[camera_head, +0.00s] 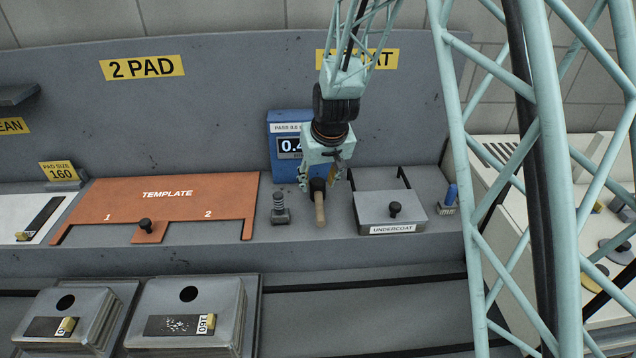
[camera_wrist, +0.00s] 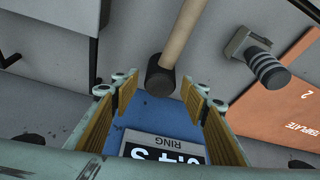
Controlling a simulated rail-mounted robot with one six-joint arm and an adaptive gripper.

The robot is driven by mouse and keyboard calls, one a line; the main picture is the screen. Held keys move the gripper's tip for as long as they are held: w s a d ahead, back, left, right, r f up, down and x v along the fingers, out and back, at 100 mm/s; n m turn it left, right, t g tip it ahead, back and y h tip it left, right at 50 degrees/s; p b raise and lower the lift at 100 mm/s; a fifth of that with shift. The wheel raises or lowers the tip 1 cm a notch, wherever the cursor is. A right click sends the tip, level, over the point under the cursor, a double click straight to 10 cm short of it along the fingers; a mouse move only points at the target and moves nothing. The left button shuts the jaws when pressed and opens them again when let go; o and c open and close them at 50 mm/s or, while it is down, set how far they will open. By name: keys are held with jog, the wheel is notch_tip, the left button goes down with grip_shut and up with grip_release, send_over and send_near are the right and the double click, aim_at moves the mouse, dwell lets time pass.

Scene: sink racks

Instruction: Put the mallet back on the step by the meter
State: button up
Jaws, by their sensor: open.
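The mallet has a dark head (camera_head: 317,185) and a pale wooden handle (camera_head: 320,211). It appears to lie on the grey step (camera_head: 345,243), in front of the blue meter (camera_head: 284,168), with its handle toward the front. My gripper (camera_head: 319,183) is open, pointing down over the mallet's head. In the wrist view the mallet's head (camera_wrist: 160,80) shows between the spread fingertips (camera_wrist: 158,90), with a gap on each side. The meter's display (camera_wrist: 160,150) is behind it. My gripper hides part of the meter in the head view.
A bolt-like grey part (camera_head: 280,210) stands left of the mallet. The orange template (camera_head: 185,195) lies farther left. The undercoat box (camera_head: 390,212) with a black knob is close on the right, with a blue-handled brush (camera_head: 450,197) beyond it. Steel pad boxes (camera_head: 190,310) sit below the step.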

jog(key=v, duration=1.1)
jog(key=shift+r, duration=0.15)
dwell(0.8)
jog(key=shift+s, duration=0.1)
